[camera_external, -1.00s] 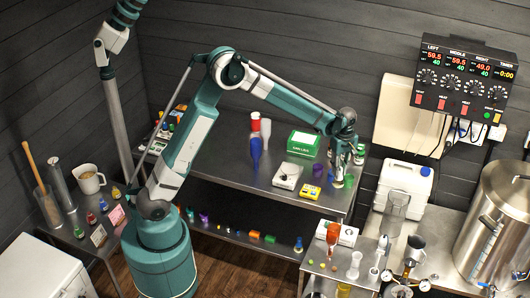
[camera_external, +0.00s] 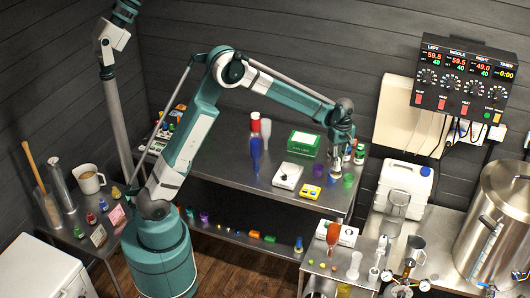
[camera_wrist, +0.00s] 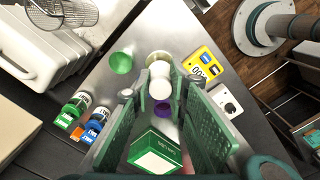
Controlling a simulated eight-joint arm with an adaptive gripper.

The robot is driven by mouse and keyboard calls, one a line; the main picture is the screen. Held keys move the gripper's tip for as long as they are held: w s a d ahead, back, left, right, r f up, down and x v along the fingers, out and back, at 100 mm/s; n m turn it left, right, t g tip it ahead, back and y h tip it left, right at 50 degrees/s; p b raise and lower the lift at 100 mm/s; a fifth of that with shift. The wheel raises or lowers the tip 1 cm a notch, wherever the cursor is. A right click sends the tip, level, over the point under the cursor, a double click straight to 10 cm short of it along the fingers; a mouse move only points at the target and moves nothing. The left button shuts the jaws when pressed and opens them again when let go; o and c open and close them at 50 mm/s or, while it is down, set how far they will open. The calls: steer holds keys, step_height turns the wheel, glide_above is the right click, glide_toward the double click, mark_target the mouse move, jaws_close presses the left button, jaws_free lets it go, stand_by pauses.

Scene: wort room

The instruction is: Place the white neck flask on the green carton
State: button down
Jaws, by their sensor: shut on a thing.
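The white neck flask (camera_wrist: 160,88) is between my gripper's green fingers in the wrist view, seen from above as pale round shapes. My gripper (camera_external: 338,152) is shut on it, above the right end of the steel table in the external view. There the fingers hide most of the flask. The green carton (camera_external: 303,143) with a white label stands on the table, to the left of my gripper. It also shows in the wrist view (camera_wrist: 153,152), low between the fingers and apart from the flask.
A purple cup (camera_external: 318,170), a yellow meter (camera_external: 310,191) and a white scale (camera_external: 287,176) stand near the carton. A green bowl (camera_wrist: 120,63) and lidded jars (camera_wrist: 85,115) are close by. A blue bottle (camera_external: 256,155) stands farther left.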

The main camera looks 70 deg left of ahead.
steer(key=a+r, duration=0.4)
steer(key=a, duration=1.3)
steer(key=a+r, duration=0.4)
steer(key=a, duration=1.4)
steer(key=shift+w+a+b, duration=0.25)
steer(key=shift+w+b, duration=0.05)
steer(key=shift+w, duration=0.15)
steer(key=shift+r, duration=0.1)
step_height(320, 180, down, 6)
steer(key=shift+f, duration=0.2)
steer(key=shift+f+p, duration=0.4)
steer(key=shift+f, duration=1.4)
steer(key=shift+f, duration=0.15)
steer(key=c, duration=2.2)
jaws_free()
steer(key=shift+c, duration=0.2)
